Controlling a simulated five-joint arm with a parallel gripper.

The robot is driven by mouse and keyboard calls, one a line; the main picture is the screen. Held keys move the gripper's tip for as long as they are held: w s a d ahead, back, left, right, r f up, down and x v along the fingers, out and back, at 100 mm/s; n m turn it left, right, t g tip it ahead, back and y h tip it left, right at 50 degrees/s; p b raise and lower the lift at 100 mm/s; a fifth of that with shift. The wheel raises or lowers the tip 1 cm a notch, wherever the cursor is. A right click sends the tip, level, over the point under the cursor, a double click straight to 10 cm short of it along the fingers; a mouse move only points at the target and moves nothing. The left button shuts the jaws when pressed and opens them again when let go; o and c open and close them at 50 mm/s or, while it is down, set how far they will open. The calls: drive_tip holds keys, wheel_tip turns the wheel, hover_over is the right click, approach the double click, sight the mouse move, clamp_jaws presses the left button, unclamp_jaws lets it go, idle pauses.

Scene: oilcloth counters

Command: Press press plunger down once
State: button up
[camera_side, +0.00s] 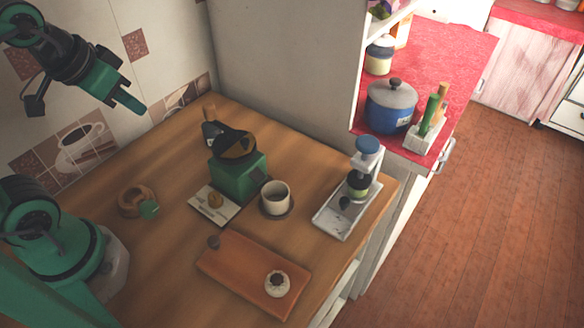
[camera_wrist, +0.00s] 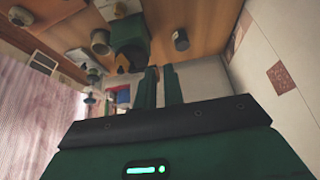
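The press (camera_side: 350,195) stands at the right end of the wooden counter in the side view. It has a pale base tray, an upright post and a dark round part at mid-height. Its plunger (camera_side: 367,146) has a blue round top and stands raised above the body. My gripper (camera_side: 136,107) is high at the upper left, far from the press and touching nothing. In the wrist view its two green fingers (camera_wrist: 162,83) show a narrow gap with nothing between them.
Between my gripper and the press stand a green grinder (camera_side: 238,178) and a pale cup (camera_side: 275,196). A wooden ring (camera_side: 132,200) lies at left and a brown board (camera_side: 235,266) in front. A blue pot (camera_side: 390,112) stands on the red counter behind.

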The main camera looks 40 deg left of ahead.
drive_tip(key=shift+w+d+r, duration=0.2)
drive_tip(key=shift+w+r, duration=0.1)
drive_tip(key=shift+w, duration=0.05)
clamp_jaws()
drive_tip(key=w+d+r+g, duration=0.1)
drive_tip(key=w+d+r, duration=0.3)
drive_tip(key=w, duration=0.3)
drive_tip(key=m+g, duration=0.1)
drive_tip(key=g, duration=0.3)
hover_over(367, 144)
drive_tip(key=shift+h, duration=0.3)
drive_tip(key=shift+s+a+f, duration=0.1)
drive_tip(key=shift+s+f, duration=0.15)
drive_tip(key=shift+f, duration=0.95)
drive_tip(key=shift+s+f, duration=0.2)
drive_tip(key=shift+f, duration=1)
drive_tip(key=shift+f, duration=0.15)
drive_tip(key=shift+w+f, duration=0.2)
drive_tip(key=shift+f, duration=1.5)
drive_tip(key=shift+w+f, duration=0.15)
drive_tip(key=shift+f, duration=1.55)
